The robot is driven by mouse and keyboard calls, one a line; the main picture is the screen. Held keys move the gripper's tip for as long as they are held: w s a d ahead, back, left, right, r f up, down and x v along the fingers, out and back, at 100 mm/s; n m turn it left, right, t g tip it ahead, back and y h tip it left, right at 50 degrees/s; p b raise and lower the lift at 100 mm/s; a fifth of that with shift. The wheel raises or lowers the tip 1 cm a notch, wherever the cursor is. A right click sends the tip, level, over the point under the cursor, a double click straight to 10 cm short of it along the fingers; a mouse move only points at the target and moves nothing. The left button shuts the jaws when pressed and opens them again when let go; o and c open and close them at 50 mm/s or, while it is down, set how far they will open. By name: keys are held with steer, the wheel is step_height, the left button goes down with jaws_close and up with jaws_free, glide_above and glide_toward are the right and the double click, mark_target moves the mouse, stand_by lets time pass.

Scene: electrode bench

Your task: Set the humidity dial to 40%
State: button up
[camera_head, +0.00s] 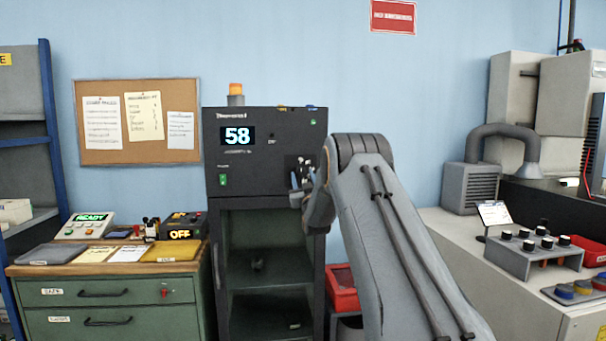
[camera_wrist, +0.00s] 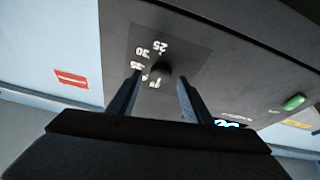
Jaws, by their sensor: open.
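The humidity dial (camera_wrist: 161,71) is a small dark knob on a grey scale plate on the front of the dark cabinet (camera_head: 266,195). In the wrist view, pale numbers such as 25, 30 and 35 sit around it, upside down; some are partly hidden by a finger. Where its pointer stands I cannot tell. The cabinet's display (camera_head: 237,136) reads 58. My gripper (camera_wrist: 160,78) is open, its two fingers on either side of the knob, with no clear contact. In the head view my gripper (camera_head: 301,184) is at the panel's right side, covering part of the scale plate.
A green switch (camera_head: 223,181) is on the panel left of the dial. An orange lamp (camera_head: 236,89) tops the cabinet. A green-drawer bench (camera_head: 110,292) stands left, a console with knobs (camera_head: 533,254) right. A red bin (camera_head: 342,290) is low beside the cabinet.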

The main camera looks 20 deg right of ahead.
steer(key=shift+w+d+r, duration=0.15)
steer(key=shift+w+r, duration=0.1)
steer(key=shift+w, duration=0.35)
steer(key=shift+c, duration=0.3)
steer(key=c, duration=1)
steer(key=shift+f+m+b, duration=0.1)
steer(key=shift+m+b, duration=0.3)
steer(key=shift+b, duration=0.05)
steer(key=m+h+b, duration=0.1)
steer(key=m, duration=0.1)
steer(key=m+h+b, duration=0.1)
steer(key=m+b, duration=0.1)
steer(key=shift+w+a+g+h+b, duration=0.1)
steer(key=shift+a+g+h+b, duration=0.1)
steer(key=shift+g+h+b, duration=0.15)
steer(key=m+g+h+b, duration=0.1)
steer(key=m+b, duration=0.1)
steer(key=m, duration=0.1)
steer(key=m+g+h+b, duration=0.1)
steer(key=m+b, duration=0.1)
steer(key=m, duration=0.1)
steer(key=shift+a, duration=0.1)
steer(key=shift+m+b, duration=0.3)
